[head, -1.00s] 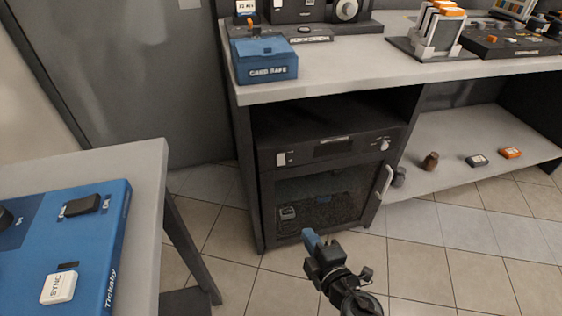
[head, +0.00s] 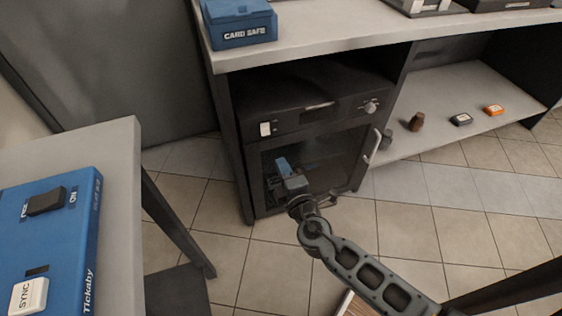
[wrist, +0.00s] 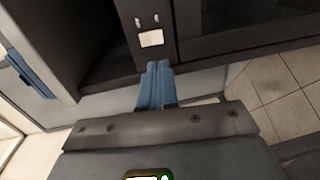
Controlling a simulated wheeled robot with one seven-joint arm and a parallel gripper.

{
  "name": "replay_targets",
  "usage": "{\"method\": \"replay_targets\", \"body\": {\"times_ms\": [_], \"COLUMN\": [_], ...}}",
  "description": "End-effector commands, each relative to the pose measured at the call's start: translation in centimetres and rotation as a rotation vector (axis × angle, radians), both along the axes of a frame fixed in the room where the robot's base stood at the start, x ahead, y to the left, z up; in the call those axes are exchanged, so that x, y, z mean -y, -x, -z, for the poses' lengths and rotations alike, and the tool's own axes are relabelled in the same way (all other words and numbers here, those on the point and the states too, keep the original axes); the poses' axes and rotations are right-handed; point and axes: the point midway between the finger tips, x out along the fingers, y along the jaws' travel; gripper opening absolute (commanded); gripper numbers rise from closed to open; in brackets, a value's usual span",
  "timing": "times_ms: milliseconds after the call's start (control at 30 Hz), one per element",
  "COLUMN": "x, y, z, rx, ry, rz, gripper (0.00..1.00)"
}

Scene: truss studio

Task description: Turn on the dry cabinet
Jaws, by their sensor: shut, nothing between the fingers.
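The dry cabinet (head: 340,118) is a black box under the counter, with a glass door below its control panel. A white rocker switch (head: 265,129) is at the left of the panel, and a round knob (head: 371,107) is at the right. My gripper (head: 283,163) has blue fingers pressed together, holding nothing. In the head view it appears in front of the door, below and right of the switch.
The door handle (head: 374,146) is at the door's right edge. A blue card box (head: 240,35) sits on the counter above. A table (head: 122,215) with a blue device stands at the left. A low shelf (head: 440,125) on the right holds small items. Tiled floor is open in front.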

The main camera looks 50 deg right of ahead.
Motion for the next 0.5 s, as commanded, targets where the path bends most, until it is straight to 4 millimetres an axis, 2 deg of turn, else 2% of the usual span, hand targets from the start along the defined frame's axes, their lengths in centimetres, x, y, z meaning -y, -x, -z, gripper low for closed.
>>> {"method": "replay_targets", "body": {"times_ms": [200,500], "x": [2.5,5.4], "y": [-3.7,-8.0], "z": [0.4,1.1], "rx": [0.002,0.002], "ry": [0.0,0.001], "rz": [0.001,0.001], "gripper": [0.0,0.0]}}
